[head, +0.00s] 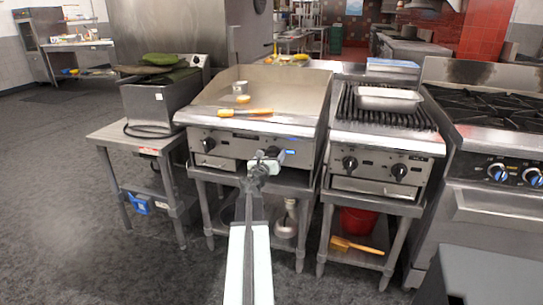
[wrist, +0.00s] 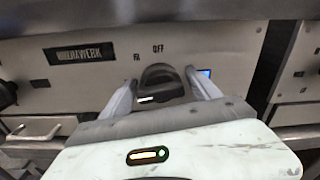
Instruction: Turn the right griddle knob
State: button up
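The griddle (head: 262,115) stands in the middle of the head view, with a flat steel top and a front panel. Its right knob (head: 276,153) is partly hidden behind my gripper (head: 266,160) in the head view. In the wrist view the black right knob (wrist: 160,82) sits under the "OFF" mark, between the two fingers of my gripper (wrist: 163,85). The fingers are apart, one on each side of the knob, with gaps showing. The left knob (head: 208,144) shows clear on the left of the panel.
An orange-handled tool (head: 246,112) and a small jar (head: 242,94) are on the griddle top. A charbroiler (head: 378,135) with two knobs stands right of it, then a range (head: 490,150). A small table (head: 125,140) holding a steel appliance is on the left. Open floor lies at the left front.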

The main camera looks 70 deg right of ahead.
jog(key=c, duration=1)
jog(key=shift+a, duration=0.15)
jog(key=shift+c, duration=0.3)
jog(key=m, duration=0.4)
jog(key=shift+s+d, duration=0.1)
jog(key=shift+d, duration=0.1)
jog(key=m, duration=0.6)
jog(key=shift+s, duration=0.1)
jog(key=m, duration=0.4)
jog(key=shift+f+m, duration=0.1)
jog(key=shift+m, duration=2.8)
jog(key=shift+f, duration=0.1)
